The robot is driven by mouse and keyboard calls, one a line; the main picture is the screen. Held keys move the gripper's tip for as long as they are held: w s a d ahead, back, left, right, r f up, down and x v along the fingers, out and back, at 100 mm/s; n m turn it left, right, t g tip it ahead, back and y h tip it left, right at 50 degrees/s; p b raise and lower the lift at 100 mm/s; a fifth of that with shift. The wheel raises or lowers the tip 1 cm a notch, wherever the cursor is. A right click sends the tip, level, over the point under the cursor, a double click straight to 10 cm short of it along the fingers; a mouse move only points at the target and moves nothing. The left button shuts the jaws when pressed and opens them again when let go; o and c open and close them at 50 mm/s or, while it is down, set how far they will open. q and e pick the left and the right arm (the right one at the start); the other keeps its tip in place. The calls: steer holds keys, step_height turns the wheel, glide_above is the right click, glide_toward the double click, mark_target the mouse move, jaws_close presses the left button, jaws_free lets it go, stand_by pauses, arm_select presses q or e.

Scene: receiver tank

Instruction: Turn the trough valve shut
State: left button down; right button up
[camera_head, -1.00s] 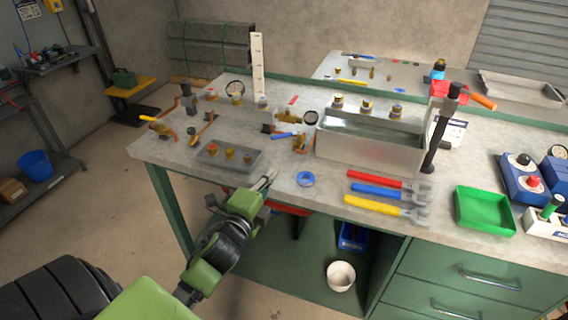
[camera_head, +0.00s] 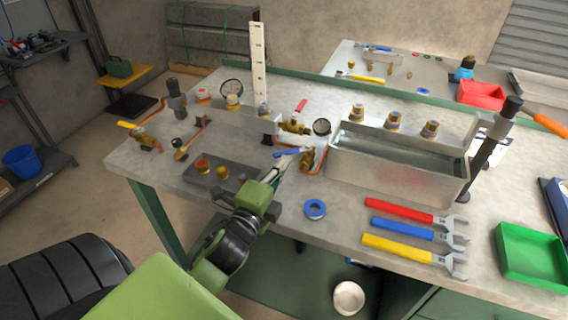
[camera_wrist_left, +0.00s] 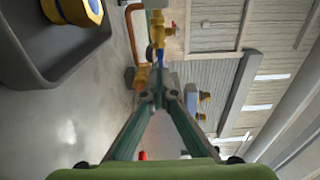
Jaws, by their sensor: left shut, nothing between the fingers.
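A brass valve (camera_head: 310,160) with a blue lever (camera_head: 292,152) stands at the left end of the metal trough (camera_head: 400,175), with a copper pipe beside it. The lever points left in the head view. My left gripper (camera_head: 283,164) is shut and empty, its tips close to the blue lever. I cannot tell whether they touch. In the left wrist view the shut fingertips (camera_wrist_left: 160,88) are in front of the blue lever (camera_wrist_left: 158,67) and partly hide it. A second brass valve (camera_head: 295,126) with a red lever stands just behind. My right gripper is not in view.
A grey tray (camera_head: 225,180) with brass fittings lies left of my gripper. A blue ring (camera_head: 315,209) lies on the bench in front. Red, blue and yellow wrenches (camera_head: 405,234) lie front right. A yellow-levered valve (camera_head: 143,135) and gauge (camera_head: 232,88) stand left and behind.

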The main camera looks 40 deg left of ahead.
arm_select(q)
steer(key=shift+w+d, duration=0.1)
steer(key=shift+d, duration=0.05)
steer(key=shift+r, duration=0.1)
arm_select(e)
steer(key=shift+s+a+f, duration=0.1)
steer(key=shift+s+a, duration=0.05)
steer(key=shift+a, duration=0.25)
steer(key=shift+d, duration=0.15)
arm_select(q)
steer(key=shift+w+a+r+p, duration=0.15)
steer(key=shift+a+r+p, duration=0.05)
steer(key=shift+a+p, duration=0.6)
steer(key=shift+w+a+p, duration=0.1)
steer(key=shift+a+p, duration=0.1)
steer(key=shift+p, duration=0.15)
steer(key=shift+a+f, duration=0.2)
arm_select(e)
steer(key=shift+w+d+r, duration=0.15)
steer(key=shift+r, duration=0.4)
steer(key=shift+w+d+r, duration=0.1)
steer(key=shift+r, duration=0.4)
